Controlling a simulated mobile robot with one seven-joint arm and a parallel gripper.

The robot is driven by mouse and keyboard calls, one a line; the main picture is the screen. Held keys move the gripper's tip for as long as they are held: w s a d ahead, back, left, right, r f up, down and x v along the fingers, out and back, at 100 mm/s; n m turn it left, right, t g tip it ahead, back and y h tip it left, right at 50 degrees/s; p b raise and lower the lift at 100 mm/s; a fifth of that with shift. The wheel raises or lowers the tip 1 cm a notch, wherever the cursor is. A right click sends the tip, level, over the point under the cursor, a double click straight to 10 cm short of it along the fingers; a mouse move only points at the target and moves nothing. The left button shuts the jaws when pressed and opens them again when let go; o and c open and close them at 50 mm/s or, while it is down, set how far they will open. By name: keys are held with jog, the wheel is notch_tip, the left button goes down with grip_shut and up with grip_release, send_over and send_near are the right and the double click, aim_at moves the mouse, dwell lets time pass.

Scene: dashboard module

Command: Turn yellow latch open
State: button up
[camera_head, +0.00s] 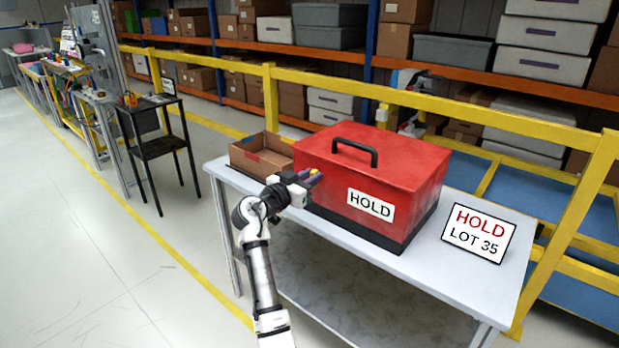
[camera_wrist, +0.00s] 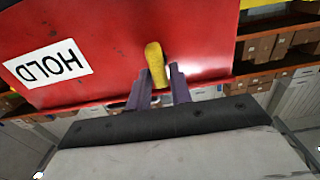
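The yellow latch (camera_wrist: 155,65) is a short rounded bar on the side of the red box (camera_head: 370,165). In the wrist view it stands nearly upright, tilted slightly. The box also shows in the wrist view (camera_wrist: 110,40). My gripper (camera_head: 312,178) is at the left face of the box. In the wrist view its two purple fingers (camera_wrist: 162,86) stand apart, with the latch's near end in the gap between them. I cannot tell whether either finger touches the latch. In the head view only a small yellow bit (camera_head: 314,171) of the latch shows beside the fingers.
The box stands on a grey table (camera_head: 440,280). An open cardboard box (camera_head: 262,155) sits close behind my gripper on the left. A "HOLD LOT 35" sign (camera_head: 479,235) stands at the right. A yellow rail (camera_head: 400,95) runs behind the table.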

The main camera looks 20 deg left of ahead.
grip_shut()
jog(key=shift+n, duration=0.3)
jog(key=n, duration=0.3)
jog(key=shift+a+n, duration=0.2)
jog(key=shift+n, duration=0.1)
jog(key=shift+w+a+f+n+p, duration=0.15)
jog(key=shift+n+p, duration=0.85)
jog(key=shift+n, duration=1.3)
jog(key=shift+a+f+n+p, duration=0.1)
jog(key=shift+f+n+p, duration=0.15)
jog(key=shift+n+p, duration=1.4)
jog(key=shift+w+a+f+n+p, duration=0.1)
jog(key=shift+a+f+n+p, duration=0.15)
jog(key=shift+n, duration=2.7)
jog(key=shift+s, duration=0.1)
